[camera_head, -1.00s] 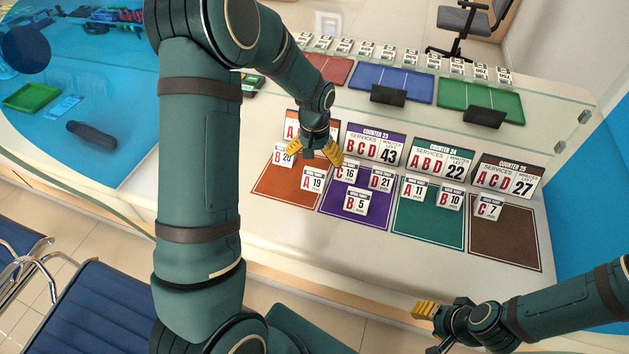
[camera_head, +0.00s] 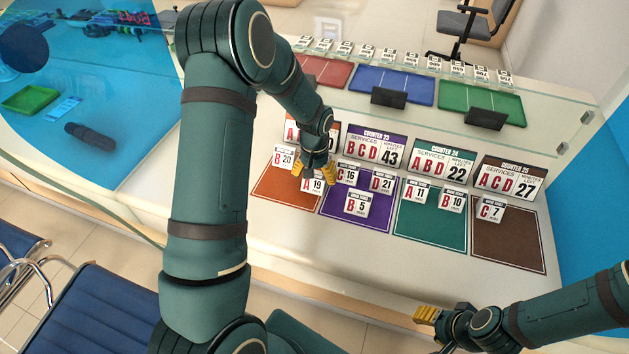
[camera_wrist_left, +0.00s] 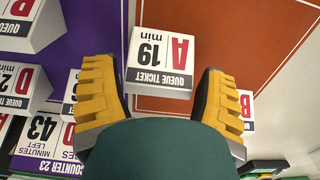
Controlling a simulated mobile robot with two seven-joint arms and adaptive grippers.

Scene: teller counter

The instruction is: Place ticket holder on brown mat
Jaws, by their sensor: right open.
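My left gripper (camera_head: 313,170) is open, low over the orange mat (camera_head: 280,191). Its yellow fingers stand on either side of the white ticket holder A 19 (camera_head: 315,186). In the left wrist view the open fingers (camera_wrist_left: 161,95) flank holder A 19 (camera_wrist_left: 160,50), with gaps at both sides. The brown mat (camera_head: 508,240) lies at the right end of the row, with holder C 7 (camera_head: 491,210) near its back edge. My right gripper (camera_head: 428,316) is open and empty off the counter's front edge.
Holder B 20 (camera_head: 284,158) is left of the left gripper; C 16 (camera_head: 347,174) is close at its right. The purple mat (camera_head: 340,215) and green mat (camera_head: 425,228) bear several holders. Upright counter signs (camera_head: 442,160) line the back. The brown mat's front is clear.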

